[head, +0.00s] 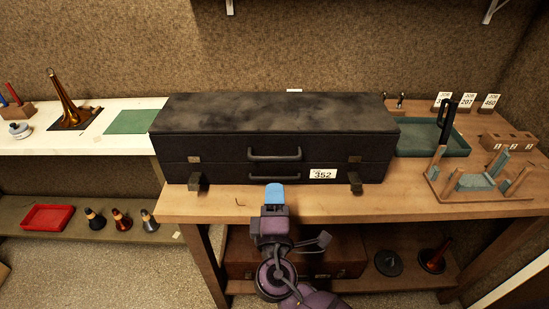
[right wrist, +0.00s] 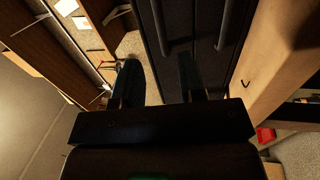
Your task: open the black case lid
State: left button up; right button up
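The black case (head: 270,115) lies shut on the wooden bench, its scuffed lid flat on top. The front has one handle (head: 275,154) on the lid part, a second handle (head: 275,176) below, and a white tag reading 352 (head: 322,174). Dark latch pieces (head: 197,182) (head: 354,183) stick out low at both front corners, below small metal plates. My right gripper (head: 275,195) is in front of the case, just below the handles. In the right wrist view its fingers (right wrist: 158,75) are apart with nothing between them; the case front (right wrist: 191,28) lies beyond. My left gripper is out of view.
A green tray (head: 440,146) and a wooden stand (head: 480,188) are right of the case. A white bench (head: 118,143) with a green mat (head: 137,121) and brass horn bell (head: 66,103) is left. A small hook (head: 239,203) lies near the bench's front edge. Shelves run below.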

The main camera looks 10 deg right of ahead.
aim_at(275, 157)
jog(key=p+x, duration=0.2)
jog(key=x, duration=0.6)
jog(key=shift+w+r, duration=0.2)
jog(key=shift+w, duration=0.2)
jog(key=shift+x, duration=0.85)
jog(key=shift+f, duration=0.1)
jog(key=c, duration=0.6)
grip_shut()
